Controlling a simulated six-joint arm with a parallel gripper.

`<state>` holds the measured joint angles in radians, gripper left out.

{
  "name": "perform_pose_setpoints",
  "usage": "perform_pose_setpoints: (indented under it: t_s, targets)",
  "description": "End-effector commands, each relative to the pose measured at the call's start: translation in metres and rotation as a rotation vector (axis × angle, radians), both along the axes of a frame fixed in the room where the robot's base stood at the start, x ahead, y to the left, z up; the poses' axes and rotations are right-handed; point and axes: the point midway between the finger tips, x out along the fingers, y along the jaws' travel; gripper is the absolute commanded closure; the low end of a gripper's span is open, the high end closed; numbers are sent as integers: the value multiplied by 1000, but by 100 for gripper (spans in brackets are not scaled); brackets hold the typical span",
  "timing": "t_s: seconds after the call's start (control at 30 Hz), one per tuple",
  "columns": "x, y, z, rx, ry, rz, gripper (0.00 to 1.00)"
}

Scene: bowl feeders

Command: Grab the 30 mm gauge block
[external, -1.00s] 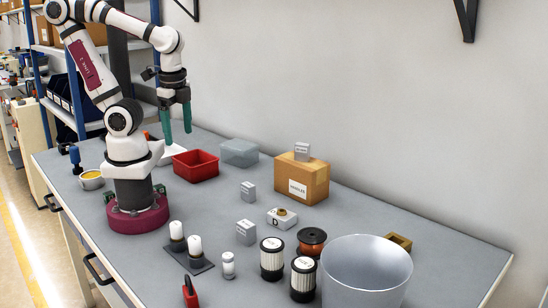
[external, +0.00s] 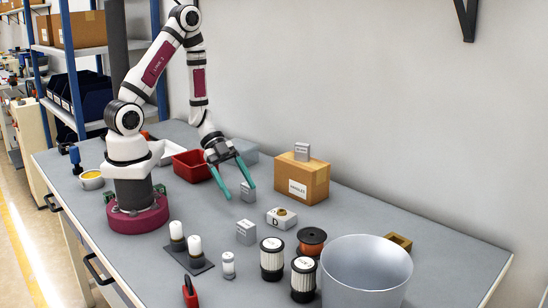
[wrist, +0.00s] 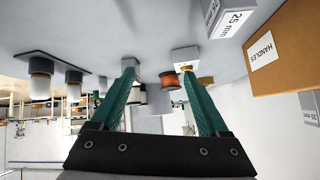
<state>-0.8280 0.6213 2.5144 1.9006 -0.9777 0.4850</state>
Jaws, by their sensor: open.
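Three grey gauge blocks show. One stands on the cardboard box (external: 302,179): this upper block (external: 302,151) shows at the right edge of the wrist view (wrist: 311,106), its label hard to read there. The middle block (external: 248,192) stands on the table; the wrist view shows it marked 25 mm (wrist: 228,18). The front block (external: 246,232) stands nearer the camera, its label unreadable. My gripper (external: 241,193) is open and empty, fingers pointing down near the middle block, which lies right of the fingers in the wrist view (wrist: 158,70).
A white block marked D (external: 281,218), an orange spool (external: 312,240), two ribbed filters (external: 272,259) and a large grey bucket (external: 366,275) stand to the right. Candles on a dark stand (external: 203,263) are in front. A red bin (external: 190,168) is behind my gripper.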

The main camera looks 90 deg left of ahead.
Motion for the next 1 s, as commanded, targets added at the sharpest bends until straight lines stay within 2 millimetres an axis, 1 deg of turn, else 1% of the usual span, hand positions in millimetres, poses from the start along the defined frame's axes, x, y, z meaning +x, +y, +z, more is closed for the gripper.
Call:
perform_pose_setpoints:
  t_s: [0.03, 0.1, 0.2, 0.27, 0.4, 0.5, 0.7, 0.9, 1.0]
  targets:
    - [-14, -16, -2, -128, -1, -13, 22]
    - [-26, -33, 3, -260, -15, -31, 22]
    - [-30, -48, 6, -343, -25, -43, 22]
    - [-24, -59, 2, -353, -24, -47, 22]
    - [-4, -91, -17, -346, -21, -52, 22]
    - [9, -109, -28, -345, -22, -50, 22]
    - [23, -125, -38, -342, -24, -46, 22]
    - [46, -153, -51, -342, -24, -47, 22]
    - [52, -160, -55, -341, -25, -45, 22]
